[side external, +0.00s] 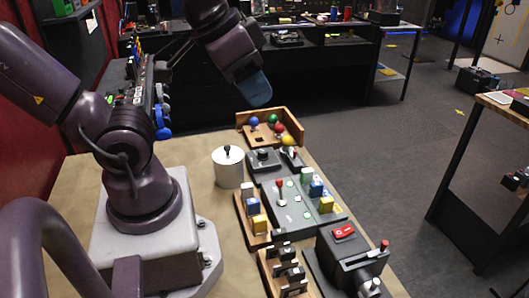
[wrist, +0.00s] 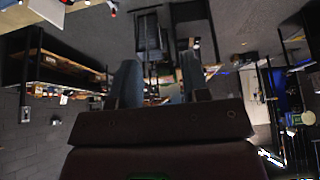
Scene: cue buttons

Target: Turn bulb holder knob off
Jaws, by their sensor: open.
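A wooden holder (side external: 290,122) with several round coloured bulbs stands at the far end of the wooden table; blue, green, red and yellow ones show. A dark box with a small knob on top (side external: 263,159) sits just in front of it; I cannot tell if this is the bulb holder knob, nor how it is set. My gripper (side external: 260,98), with blue-grey fingers, is raised above and behind the holder, apart from everything. In the wrist view my gripper (wrist: 161,75) has its two fingers spread with nothing between them. The wrist view shows the room, not the holder.
A white cylinder with a dark knob (side external: 228,168) stands left of the dark box. A grey panel with a red lever (side external: 285,215), wooden racks of coloured blocks and a black box with a red switch (side external: 345,250) fill the table's near right side.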

